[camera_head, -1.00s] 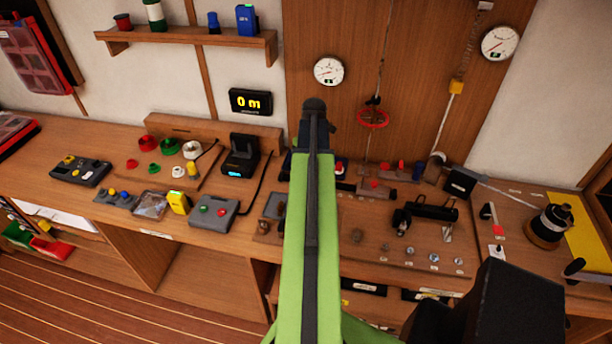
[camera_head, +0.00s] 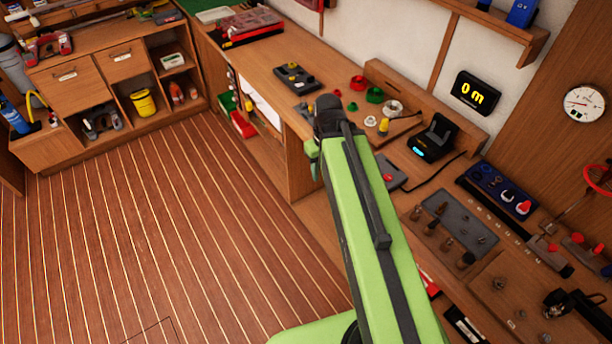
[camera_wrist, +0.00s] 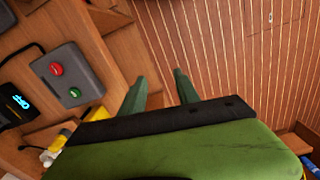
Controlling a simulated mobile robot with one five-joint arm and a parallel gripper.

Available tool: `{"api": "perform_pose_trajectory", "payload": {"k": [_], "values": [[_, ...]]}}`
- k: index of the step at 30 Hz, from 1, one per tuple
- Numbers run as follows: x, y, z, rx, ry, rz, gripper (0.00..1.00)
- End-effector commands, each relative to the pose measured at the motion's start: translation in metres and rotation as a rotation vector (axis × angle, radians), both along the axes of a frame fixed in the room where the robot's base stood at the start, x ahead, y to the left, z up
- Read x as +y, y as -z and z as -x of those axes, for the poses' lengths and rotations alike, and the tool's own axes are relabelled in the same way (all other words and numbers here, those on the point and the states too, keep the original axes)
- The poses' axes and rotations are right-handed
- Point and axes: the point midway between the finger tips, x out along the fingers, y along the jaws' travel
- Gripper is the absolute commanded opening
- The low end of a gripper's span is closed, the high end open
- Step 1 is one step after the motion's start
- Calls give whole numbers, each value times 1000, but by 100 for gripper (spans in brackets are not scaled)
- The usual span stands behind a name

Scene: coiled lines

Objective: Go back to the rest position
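My green arm (camera_head: 380,230) reaches up from the bottom of the head view, its dark joint near the bench's front edge. Only a small green part of my gripper (camera_head: 313,160) shows there, beside the bench front. In the wrist view, the two dark green fingers of my gripper (camera_wrist: 159,76) stand apart. Nothing is visible between them but the wooden surface and floor behind. The grey control box (camera_wrist: 67,78) with a red and a green button lies to the left of the fingers in that view.
The wooden bench (camera_head: 262,80) runs along the right, carrying a charger (camera_head: 434,138), coloured rings and a metal plate (camera_head: 450,230) with fittings. A shelf cabinet (camera_head: 95,75) stands at the back left. The striped floor (camera_head: 150,230) is clear on the left.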

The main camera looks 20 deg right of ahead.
Motion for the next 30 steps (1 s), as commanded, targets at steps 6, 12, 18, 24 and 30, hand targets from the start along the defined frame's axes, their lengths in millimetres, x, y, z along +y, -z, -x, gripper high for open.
{"api": "perform_pose_trajectory", "payload": {"k": [6, 12, 18, 24, 30], "values": [[66, 0, 6, -8, 161, 12, 38], [67, 0, 5, -9, 171, 12, 38], [67, 28, 5, -8, 170, 12, 38], [67, 61, 5, -8, 170, 12, 38], [66, 55, 5, -8, 170, 12, 38]]}}
